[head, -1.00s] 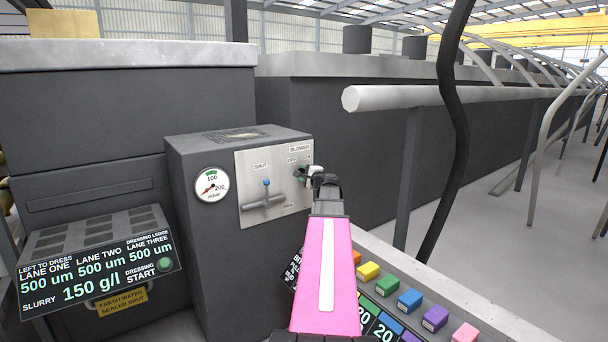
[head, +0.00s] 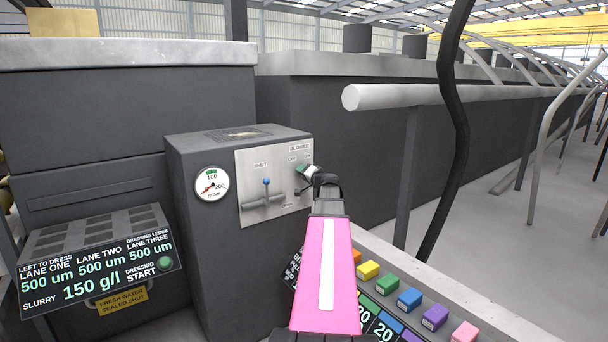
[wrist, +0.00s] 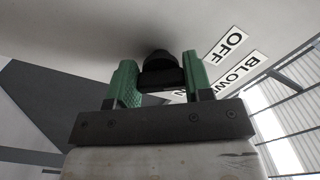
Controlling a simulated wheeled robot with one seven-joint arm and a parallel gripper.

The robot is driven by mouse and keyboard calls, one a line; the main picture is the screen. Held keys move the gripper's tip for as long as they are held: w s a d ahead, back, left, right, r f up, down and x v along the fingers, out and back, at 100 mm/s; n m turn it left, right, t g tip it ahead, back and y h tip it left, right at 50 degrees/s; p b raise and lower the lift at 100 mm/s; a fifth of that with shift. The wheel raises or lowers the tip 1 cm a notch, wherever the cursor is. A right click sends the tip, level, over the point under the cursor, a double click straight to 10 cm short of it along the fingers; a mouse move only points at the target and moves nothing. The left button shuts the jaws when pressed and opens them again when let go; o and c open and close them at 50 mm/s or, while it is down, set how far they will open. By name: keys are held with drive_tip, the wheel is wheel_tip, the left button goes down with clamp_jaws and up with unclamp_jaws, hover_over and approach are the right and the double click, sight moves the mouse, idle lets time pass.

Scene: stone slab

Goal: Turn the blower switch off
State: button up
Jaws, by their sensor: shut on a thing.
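The blower switch is a black knob (wrist: 157,62) on the pale panel (head: 250,165) of the dark grey box. In the wrist view it sits between the two green fingers of my gripper (wrist: 160,80), which is shut on it. OFF and BLOWER labels show to the right of the knob, with an ON label partly behind the right finger. In the head view my gripper (head: 306,172) is at the panel's right edge, below the BLOWER label, and mostly hides the knob. I cannot tell exactly where the knob points.
A round gauge (head: 211,184) is further left. Several coloured blocks (head: 410,300) lie on the ledge below my arm. A dark bent pipe (head: 452,130) rises to the right.

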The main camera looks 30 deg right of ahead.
drive_tip(key=shift+f+n, duration=0.1)
drive_tip(key=shift+n, duration=0.5)
drive_tip(key=o, duration=0.9)
drive_tip(key=s, duration=1)
drive_tip(key=shift+s+d, duration=0.4)
